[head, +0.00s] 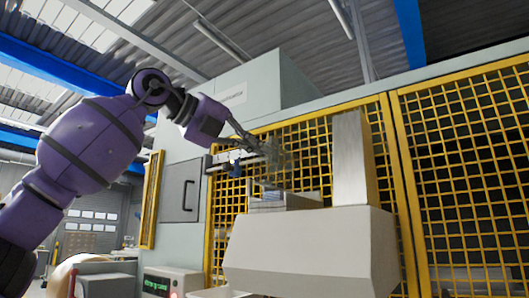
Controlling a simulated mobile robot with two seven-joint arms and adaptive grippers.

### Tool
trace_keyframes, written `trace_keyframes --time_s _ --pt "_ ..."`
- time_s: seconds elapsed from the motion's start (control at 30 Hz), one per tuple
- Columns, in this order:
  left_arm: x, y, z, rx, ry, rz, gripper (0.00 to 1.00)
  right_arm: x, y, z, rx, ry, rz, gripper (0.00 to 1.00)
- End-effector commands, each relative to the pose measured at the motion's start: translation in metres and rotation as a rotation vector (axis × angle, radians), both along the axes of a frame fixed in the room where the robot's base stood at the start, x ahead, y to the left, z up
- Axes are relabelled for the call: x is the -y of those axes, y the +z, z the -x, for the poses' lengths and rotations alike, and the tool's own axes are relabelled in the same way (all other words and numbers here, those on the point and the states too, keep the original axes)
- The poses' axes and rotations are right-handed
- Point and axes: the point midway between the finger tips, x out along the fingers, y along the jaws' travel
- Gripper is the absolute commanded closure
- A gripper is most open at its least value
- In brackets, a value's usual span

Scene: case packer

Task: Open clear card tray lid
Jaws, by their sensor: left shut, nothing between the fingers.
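A see-through, smoky panel (284,161), which looks like the clear card tray lid, stands in front of the yellow mesh guard. Its edges are faint, and I cannot tell how far open it is. A grey tray-like part (284,199) sits below it, its lower side hidden. My left gripper (249,142) reaches in from the upper left on the purple arm. Its thin fingers are shut and empty, close to the left side of the panel; I cannot tell whether they touch it. My right gripper is out of view.
Yellow mesh guards (465,150) close off the machine behind and to the right. A grey cabinet door (181,192) is left of the panel. A small box with a green display (158,284) is at lower left.

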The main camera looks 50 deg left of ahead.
Motion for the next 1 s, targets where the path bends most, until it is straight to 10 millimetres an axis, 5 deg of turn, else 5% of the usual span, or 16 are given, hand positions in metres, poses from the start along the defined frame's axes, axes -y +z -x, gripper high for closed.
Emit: trace_keyframes --time_s 0.5,1.0 --pt "-0.029 0.009 0.004 0.090 0.002 0.390 1.00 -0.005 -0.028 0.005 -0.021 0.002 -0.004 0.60" --pt "-0.036 0.014 0.008 0.120 0.000 0.505 1.00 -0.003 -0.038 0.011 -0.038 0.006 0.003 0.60"
